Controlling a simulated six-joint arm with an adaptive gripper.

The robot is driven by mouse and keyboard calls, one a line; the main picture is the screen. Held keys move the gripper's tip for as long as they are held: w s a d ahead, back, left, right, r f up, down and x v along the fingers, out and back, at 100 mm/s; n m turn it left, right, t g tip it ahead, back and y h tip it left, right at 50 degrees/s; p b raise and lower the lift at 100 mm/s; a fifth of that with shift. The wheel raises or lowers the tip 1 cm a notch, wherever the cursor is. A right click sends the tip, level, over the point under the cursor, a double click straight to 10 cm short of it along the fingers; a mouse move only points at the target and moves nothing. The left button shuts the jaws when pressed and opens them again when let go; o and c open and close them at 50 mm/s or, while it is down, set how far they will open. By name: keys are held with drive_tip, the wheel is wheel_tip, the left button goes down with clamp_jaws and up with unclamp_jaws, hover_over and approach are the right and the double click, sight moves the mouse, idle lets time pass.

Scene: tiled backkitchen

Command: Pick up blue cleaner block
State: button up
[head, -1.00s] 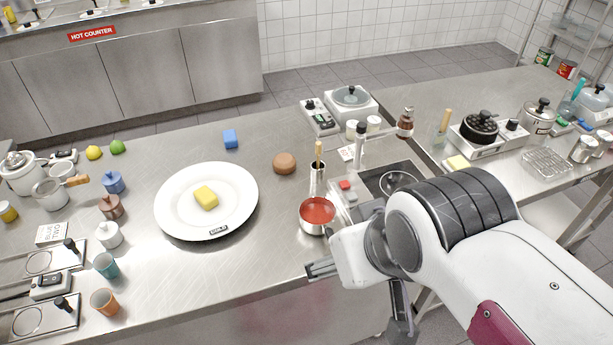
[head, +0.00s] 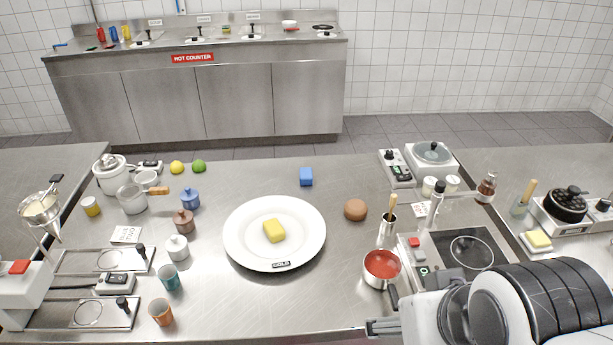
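The blue cleaner block (head: 306,177) lies on the steel counter, behind and right of the large white plate (head: 240,256). A yellow block (head: 274,231) lies on that plate. My gripper (head: 381,318) is at the bottom right, near the counter's front edge and in front of the pot of red sauce. It is well apart from the blue block. Only part of its fingers shows, the rest being hidden by my arm or cut off, so I cannot tell its opening.
A brown bun-like object (head: 356,209) sits right of the plate. The red sauce pot (head: 382,267) and a utensil holder (head: 387,227) stand between my gripper and the block. A hot plate unit (head: 397,168) stands to the block's right. Bare counter surrounds the block.

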idle(0.3)
drive_tip(key=c, duration=0.5)
